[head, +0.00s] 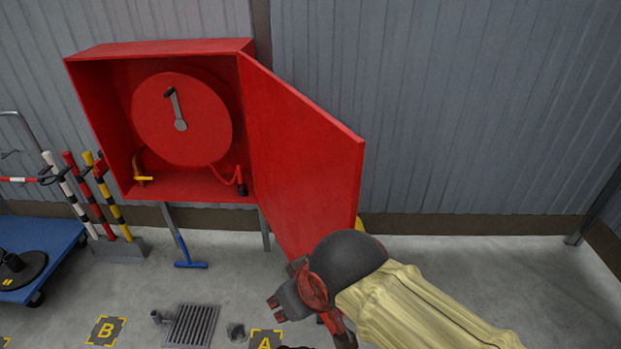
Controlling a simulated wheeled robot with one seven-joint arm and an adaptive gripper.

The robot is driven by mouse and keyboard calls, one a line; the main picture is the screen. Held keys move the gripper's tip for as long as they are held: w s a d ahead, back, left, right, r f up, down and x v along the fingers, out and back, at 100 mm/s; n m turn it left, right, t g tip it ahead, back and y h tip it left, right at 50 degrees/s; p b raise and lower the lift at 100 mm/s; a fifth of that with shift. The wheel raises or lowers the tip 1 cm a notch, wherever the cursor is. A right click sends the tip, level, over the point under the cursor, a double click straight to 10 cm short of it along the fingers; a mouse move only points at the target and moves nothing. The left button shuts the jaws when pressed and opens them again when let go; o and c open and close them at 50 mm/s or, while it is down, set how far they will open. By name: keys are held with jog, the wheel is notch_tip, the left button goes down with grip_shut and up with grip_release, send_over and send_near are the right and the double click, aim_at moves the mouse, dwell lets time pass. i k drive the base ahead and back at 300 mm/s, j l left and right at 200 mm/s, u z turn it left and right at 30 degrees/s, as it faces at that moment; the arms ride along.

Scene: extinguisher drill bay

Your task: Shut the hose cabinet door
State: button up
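The red hose cabinet (92,115) hangs on the corrugated wall at the upper left, with its front open. Inside it are a round red hose reel (160,125) with a grey crank, a yellow valve handle (143,178) and a nozzle on a short red hose (240,181). The cabinet door (300,150) is hinged on the right side and stands wide open, swung out to the right. My gripper (276,309) is low in front, by the door's bottom edge, pointing left. I see nothing in it; whether it touches the door is unclear. My forearm hides the door's lowest corner.
Striped posts (110,196) stand in a rack at the left, near a blue cart (40,240). A blue T-shaped tool (190,264) is below the cabinet. A drain grate (192,325) and floor plates marked B (106,331) and A (264,339) lie in front. Floor at the right is clear.

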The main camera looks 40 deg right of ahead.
aim_at(308, 165)
jog(key=l+u, duration=0.2)
jog(key=l, duration=0.3)
jog(key=k+l+u, duration=0.15)
jog(key=l, duration=0.3)
jog(key=k+l+u, duration=0.2)
jog(key=l, duration=0.25)
jog(key=i+l, duration=0.15)
jog(key=l, duration=0.25)
jog(key=i+l+u, duration=0.15)
jog(key=l, duration=0.25)
jog(key=i+l, duration=0.1)
jog(key=l, duration=0.3)
jog(key=k+j, duration=0.15)
jog(key=j, duration=0.2)
jog(key=k+j+z, duration=0.1)
jog(key=k+j, duration=0.25)
jog(key=j, duration=0.3)
jog(key=z, duration=0.05)
